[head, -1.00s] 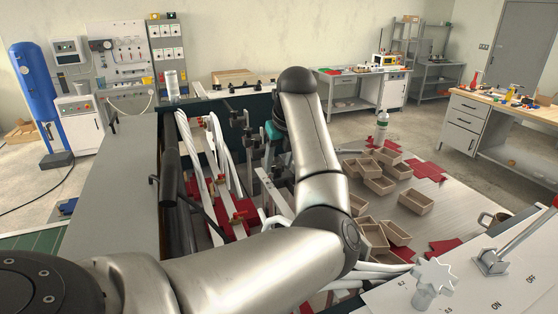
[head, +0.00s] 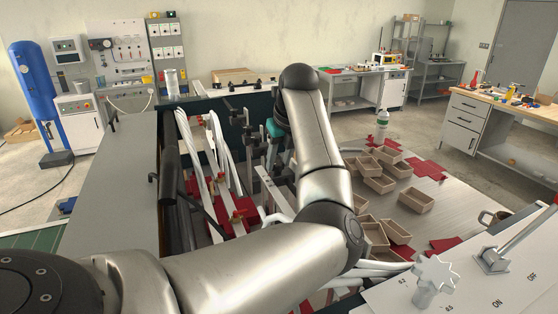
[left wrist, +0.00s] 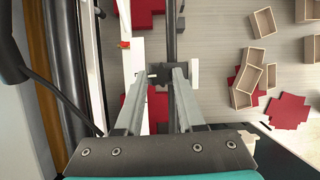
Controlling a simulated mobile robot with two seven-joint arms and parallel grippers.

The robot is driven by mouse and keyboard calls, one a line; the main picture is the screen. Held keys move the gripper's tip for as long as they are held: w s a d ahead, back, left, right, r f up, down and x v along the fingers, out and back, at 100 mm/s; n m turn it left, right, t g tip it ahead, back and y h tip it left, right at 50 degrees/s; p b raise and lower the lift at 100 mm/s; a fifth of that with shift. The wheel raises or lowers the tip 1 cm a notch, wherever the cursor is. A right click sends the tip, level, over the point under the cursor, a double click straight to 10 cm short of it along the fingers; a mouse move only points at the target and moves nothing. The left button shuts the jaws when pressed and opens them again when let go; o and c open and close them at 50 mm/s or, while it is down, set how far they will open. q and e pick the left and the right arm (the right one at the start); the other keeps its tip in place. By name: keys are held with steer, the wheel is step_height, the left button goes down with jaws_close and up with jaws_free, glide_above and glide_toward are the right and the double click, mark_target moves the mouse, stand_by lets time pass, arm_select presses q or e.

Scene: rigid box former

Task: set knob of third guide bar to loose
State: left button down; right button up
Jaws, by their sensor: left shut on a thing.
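My left gripper (left wrist: 167,73) shows in the left wrist view, its two grey fingers closed around a small dark knob (left wrist: 159,78) with a short pale pin. The knob sits by a dark guide bar (left wrist: 172,28) running up the picture; I cannot tell which bar in the row it is, nor its setting. In the head view, the teal part of my left gripper (head: 273,130) is beside the dark clamps of the guide bars (head: 249,136); my forearm hides the fingertips and part of that row. My right gripper is out of view.
Small tan boxes (head: 417,201) and red blanks (head: 427,169) lie on the pale surface to the right. White curved rails (head: 197,160) stand left of the clamps. A star-shaped handle (head: 435,277) and a lever (head: 512,240) are on the front right panel.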

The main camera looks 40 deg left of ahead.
arm_select(q)
steer(key=n+g+b, duration=0.1)
steer(key=n, duration=0.1)
steer(key=shift+w+n+b, duration=0.2)
steer(key=shift+n+b, duration=0.1)
steer(key=shift+n, duration=0.1)
steer(key=shift+w+n+g+y, duration=0.1)
steer(key=shift+n+g+y, duration=0.2)
steer(key=shift+n, duration=0.6)
steer(key=shift+r+n+g, duration=0.1)
steer(key=shift+n+g, duration=0.3)
steer(key=shift+n, duration=0.5)
steer(key=n+g, duration=0.1)
steer(key=n, duration=0.1)
steer(key=shift+w+r+n, duration=0.1)
steer(key=shift+w+n, duration=0.05)
steer(key=shift+n, duration=0.15)
steer(key=shift+w+a+n+g+h+p, duration=0.1)
steer(key=shift+n+g+h+p, duration=0.35)
steer(key=shift+n+p, duration=0.8)
steer(key=shift+n, duration=0.45)
steer(key=c, duration=0.8)
jaws_free()
